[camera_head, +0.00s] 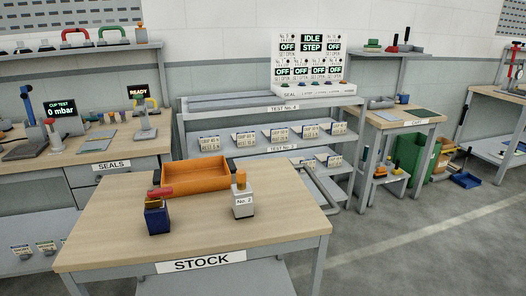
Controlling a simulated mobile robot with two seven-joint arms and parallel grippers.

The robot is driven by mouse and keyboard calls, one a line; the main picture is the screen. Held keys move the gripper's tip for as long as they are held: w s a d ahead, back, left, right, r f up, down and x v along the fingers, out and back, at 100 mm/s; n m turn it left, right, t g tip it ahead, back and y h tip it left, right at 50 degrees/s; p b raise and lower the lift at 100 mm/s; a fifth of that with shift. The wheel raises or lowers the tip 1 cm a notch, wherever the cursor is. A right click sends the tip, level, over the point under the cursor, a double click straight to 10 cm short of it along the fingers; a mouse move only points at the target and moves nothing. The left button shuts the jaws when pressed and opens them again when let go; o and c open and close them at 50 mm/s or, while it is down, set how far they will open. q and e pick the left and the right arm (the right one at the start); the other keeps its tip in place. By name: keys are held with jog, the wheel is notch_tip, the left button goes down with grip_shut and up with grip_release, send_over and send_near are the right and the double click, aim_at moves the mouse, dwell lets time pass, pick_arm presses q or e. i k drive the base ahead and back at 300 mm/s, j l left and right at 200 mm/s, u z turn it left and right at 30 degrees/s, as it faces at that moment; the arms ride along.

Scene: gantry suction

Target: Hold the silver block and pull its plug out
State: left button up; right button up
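The silver block (243,207) stands upright on the STOCK table (200,238), right of the middle, with a "No. 2" label on its front. An orange-brown plug (240,180) sticks up from its top. My left and right grippers are not in view, and nothing is touching the block.
A dark blue block (157,219) with a red top piece (160,192) stands left of the silver block. An orange tray (196,179) lies behind both. The table's front and right are clear. A rack (270,106) stands behind; the SEALS bench (112,150) is at left.

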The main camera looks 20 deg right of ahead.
aim_at(241, 173)
jog(key=k+u, duration=0.3)
jog(key=k+j+u, duration=0.1)
jog(key=u, duration=0.25)
jog(key=l+u, duration=0.25)
jog(key=u, duration=0.15)
jog(key=l+u, duration=0.2)
jog(key=u, duration=0.25)
jog(key=k+l, duration=0.1)
jog(key=l, duration=1.05)
jog(key=k+l, duration=0.15)
jog(key=l, duration=0.4)
jog(key=k+l, duration=0.1)
jog(key=l, duration=1.05)
jog(key=k, duration=0.05)
